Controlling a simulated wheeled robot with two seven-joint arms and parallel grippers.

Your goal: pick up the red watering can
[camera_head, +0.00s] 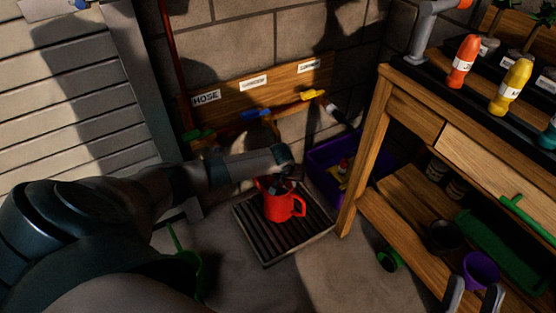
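The red watering can (278,206) stands upright on a dark slatted drain grate (308,230) set in the floor, with its handle on the right. My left arm reaches in from the left, and my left gripper (277,184) is right at the top of the can. Its fingers are dark and small against the can's rim, so I cannot tell whether they are open, shut or touching it.
A wooden workbench (377,145) with bottles on top stands at the right. A purple crate (325,175) is behind the grate, against the wall. A labelled hose board (235,96) hangs above. A small green pot (390,259) lies on the floor near the bench.

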